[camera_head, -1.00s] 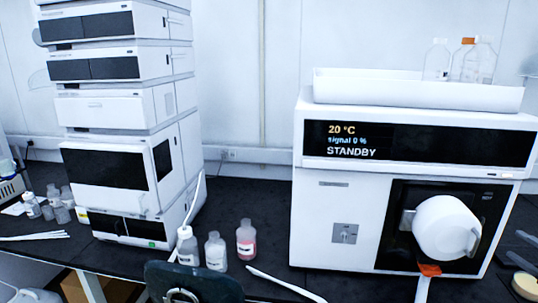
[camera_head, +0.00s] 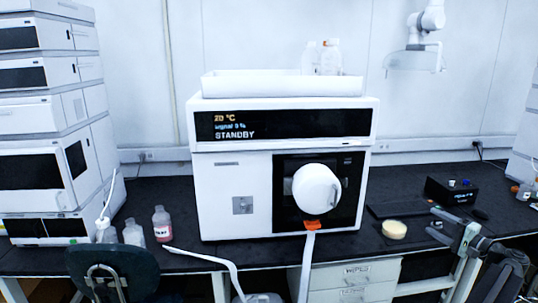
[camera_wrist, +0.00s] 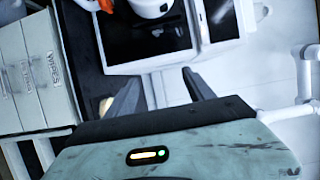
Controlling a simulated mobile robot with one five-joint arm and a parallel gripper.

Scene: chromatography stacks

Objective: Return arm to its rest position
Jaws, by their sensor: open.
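My gripper (camera_head: 438,222) shows at the lower right of the head view, by the front of the dark bench and right of a pale round piece. Its two dark fingers point left, apart and with nothing between them. In the wrist view the fingers of my gripper (camera_wrist: 160,88) are spread and empty, above the scuffed grey-green gripper body. My arm behind it is partly cut off by the lower right of the head view.
The white detector (camera_head: 230,190) with its round white housing (camera_head: 317,188) stands on the bench (camera_head: 160,190). The stacked modules (camera_head: 30,170) are at left, with bottles (camera_head: 162,224) nearby. A black box (camera_head: 452,191) stands behind my gripper. Drawers (camera_head: 355,270) are below. A chair (camera_head: 110,270) is at front left.

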